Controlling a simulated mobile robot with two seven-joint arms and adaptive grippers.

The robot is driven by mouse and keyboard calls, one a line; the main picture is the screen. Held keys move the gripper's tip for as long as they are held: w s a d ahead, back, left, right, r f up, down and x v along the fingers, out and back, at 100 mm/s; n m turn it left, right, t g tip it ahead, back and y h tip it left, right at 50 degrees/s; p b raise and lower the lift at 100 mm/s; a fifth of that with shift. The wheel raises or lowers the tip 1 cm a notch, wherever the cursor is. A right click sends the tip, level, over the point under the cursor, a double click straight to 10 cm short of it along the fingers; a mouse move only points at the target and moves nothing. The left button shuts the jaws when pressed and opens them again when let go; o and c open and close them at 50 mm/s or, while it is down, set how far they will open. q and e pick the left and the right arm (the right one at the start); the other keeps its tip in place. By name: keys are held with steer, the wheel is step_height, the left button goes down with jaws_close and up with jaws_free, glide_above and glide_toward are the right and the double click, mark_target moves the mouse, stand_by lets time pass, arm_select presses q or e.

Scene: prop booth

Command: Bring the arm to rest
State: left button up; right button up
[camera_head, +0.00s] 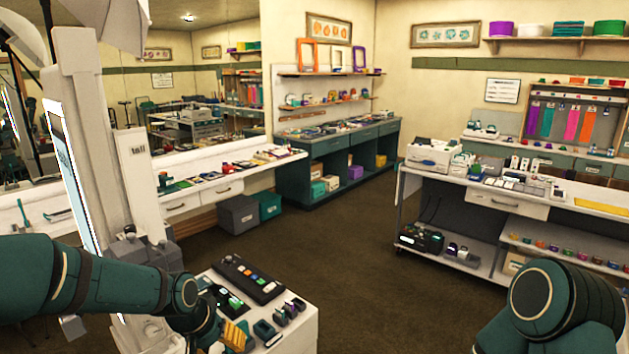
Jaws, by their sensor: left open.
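My left arm (90,285) is dark green and comes in from the left. It bends down over a small white stand (300,335) at the bottom. My left gripper (232,334) is low at the stand's near left side, partly hidden by the wrist. Its jaws are open, with a yellow ribbed part showing, and I see nothing held in them. My right arm (560,305) shows only as a folded green joint at the lower right. Its gripper is out of the picture.
On the stand lie a black button panel (248,279) and small dark blocks (290,312) close to my left gripper. A white post with a screen (75,180) rises at the left. A white wheeled bench (505,198) stands at the right. The brown floor (350,265) between is clear.

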arm_select(q)
steer(key=s+d+f+b, duration=0.1)
steer(key=s+d+f, duration=0.2)
steer(key=f, duration=0.6)
steer(key=s+d+f+n+g+h+b, duration=0.1)
steer(key=s+d+f, duration=0.2)
steer(key=s+f, duration=0.5)
steer(key=s+d+f+n+b, duration=0.1)
steer(key=s+d+f+b, duration=0.1)
steer(key=s+f, duration=0.4)
steer(key=s+x, duration=0.1)
steer(key=x, duration=0.3)
steer(key=shift+a+f, duration=0.15)
steer(key=shift+f, duration=0.4)
arm_select(e)
step_height(320, 180, down, 5)
steer(key=shift+a+f, duration=0.1)
steer(key=shift+a, duration=0.05)
arm_select(q)
steer(key=shift+w, duration=0.15)
